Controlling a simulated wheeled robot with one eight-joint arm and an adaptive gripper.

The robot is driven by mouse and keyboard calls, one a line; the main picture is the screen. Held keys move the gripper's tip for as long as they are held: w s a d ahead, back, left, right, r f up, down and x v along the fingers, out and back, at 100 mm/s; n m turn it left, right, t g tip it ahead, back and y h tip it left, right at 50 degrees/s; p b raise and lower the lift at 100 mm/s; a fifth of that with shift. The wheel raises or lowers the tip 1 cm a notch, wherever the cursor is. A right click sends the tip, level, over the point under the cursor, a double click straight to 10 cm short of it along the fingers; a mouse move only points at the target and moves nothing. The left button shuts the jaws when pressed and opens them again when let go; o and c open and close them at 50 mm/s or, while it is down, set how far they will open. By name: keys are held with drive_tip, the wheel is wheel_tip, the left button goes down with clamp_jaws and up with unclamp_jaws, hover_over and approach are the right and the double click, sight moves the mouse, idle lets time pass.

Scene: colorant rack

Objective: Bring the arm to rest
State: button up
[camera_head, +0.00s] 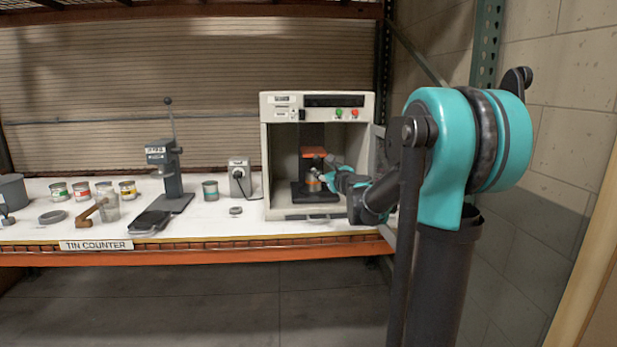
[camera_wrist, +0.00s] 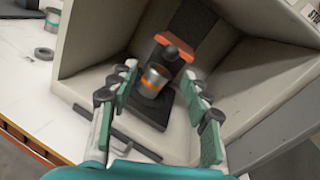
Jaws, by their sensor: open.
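My gripper (camera_wrist: 158,112) is open in the wrist view, its two green-padded fingers spread wide. It is at the front opening of the white box-shaped machine (camera_head: 286,104). Between and beyond the fingers, inside the machine, a tin with an orange band (camera_wrist: 154,79) stands on a dark base under an orange clamp plate (camera_wrist: 178,47). The fingers appear apart from the tin.
On the white counter (camera_head: 225,222) to the left stand a grey-teal tin (camera_head: 210,190), a small grey device (camera_head: 239,178), a lever press (camera_head: 170,175), a black scale (camera_head: 150,222) and several small tins. A rack post (camera_head: 484,50) rises behind my arm.

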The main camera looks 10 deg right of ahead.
drive_tip(key=s+a+f+n+g+y, duration=0.1)
drive_tip(key=s+a+f+n+g, duration=0.25)
drive_tip(key=s+f+n, duration=0.55)
drive_tip(key=s+a+f+n+g+y, duration=0.1)
drive_tip(key=s+a+f+n+g, duration=0.25)
drive_tip(key=s+f+n, duration=0.5)
drive_tip(key=s+d+f+n+g+h, duration=0.2)
drive_tip(key=s+d+f+n, duration=0.1)
drive_tip(key=s, duration=0.5)
drive_tip(key=s+d+f+n+g+h, duration=0.2)
drive_tip(key=s+d+f+n, duration=0.2)
drive_tip(key=s+f, duration=0.3)
drive_tip(key=s+d+f+n+g+h, duration=0.2)
drive_tip(key=s+f+n, duration=0.3)
drive_tip(key=s, duration=0.4)
drive_tip(key=shift+s+d+f, duration=0.25)
drive_tip(key=shift+d+f, duration=0.15)
drive_tip(key=shift+d, duration=0.25)
